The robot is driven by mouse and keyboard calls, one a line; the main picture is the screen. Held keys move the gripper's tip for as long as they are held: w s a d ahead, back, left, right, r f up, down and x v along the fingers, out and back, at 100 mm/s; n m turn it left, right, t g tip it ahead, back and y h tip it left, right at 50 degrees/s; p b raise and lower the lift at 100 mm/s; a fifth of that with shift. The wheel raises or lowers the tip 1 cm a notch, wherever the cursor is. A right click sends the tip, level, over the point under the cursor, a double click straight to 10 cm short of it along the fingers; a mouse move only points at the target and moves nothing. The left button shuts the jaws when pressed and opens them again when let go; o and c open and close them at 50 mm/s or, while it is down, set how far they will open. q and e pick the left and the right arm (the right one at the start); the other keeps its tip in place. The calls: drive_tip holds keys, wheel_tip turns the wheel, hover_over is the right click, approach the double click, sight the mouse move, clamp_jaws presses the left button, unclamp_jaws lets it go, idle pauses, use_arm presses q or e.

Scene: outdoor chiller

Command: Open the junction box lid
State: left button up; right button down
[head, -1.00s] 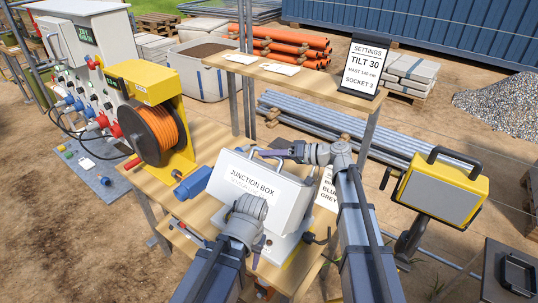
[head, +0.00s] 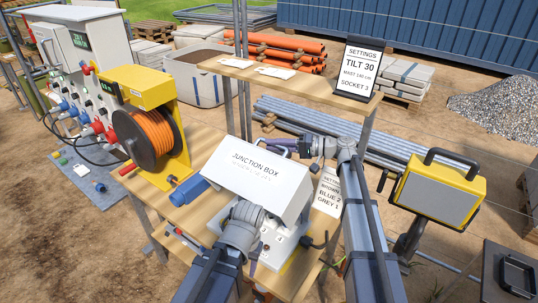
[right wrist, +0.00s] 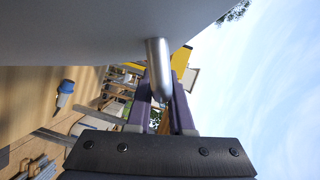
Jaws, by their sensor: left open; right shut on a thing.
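The junction box has a white lid (head: 262,176) marked JUNCTION BOX. The lid is tilted up, with its lower edge above the white box body (head: 290,246). Part of the box's top with small fittings shows beneath it. My right gripper (head: 284,147) is at the lid's far upper edge. In the right wrist view its purple fingers (right wrist: 161,102) are shut on a metal handle bar (right wrist: 158,68) that joins the grey lid surface. My left gripper (head: 252,252) is open at the front of the box, below the lid; its wrist hides part of the body.
A blue plug (head: 189,190) lies on the wooden table left of the box. A yellow cable reel (head: 150,130) stands behind it. A wire-settings card (head: 328,190) is right of the box, near my right arm. A yellow floodlight (head: 440,190) stands further right.

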drive_tip(key=w+d+m+y+b, duration=0.1)
drive_tip(key=w+d+m+b, duration=0.2)
drive_tip(key=w+d+m, duration=0.1)
drive_tip(key=shift+w+f+y, duration=0.35)
drive_tip(key=shift+w+y, duration=0.05)
drive_tip(key=shift+w, duration=0.5)
drive_tip(key=shift+d, duration=0.15)
drive_tip(key=c, duration=0.8)
unclamp_jaws()
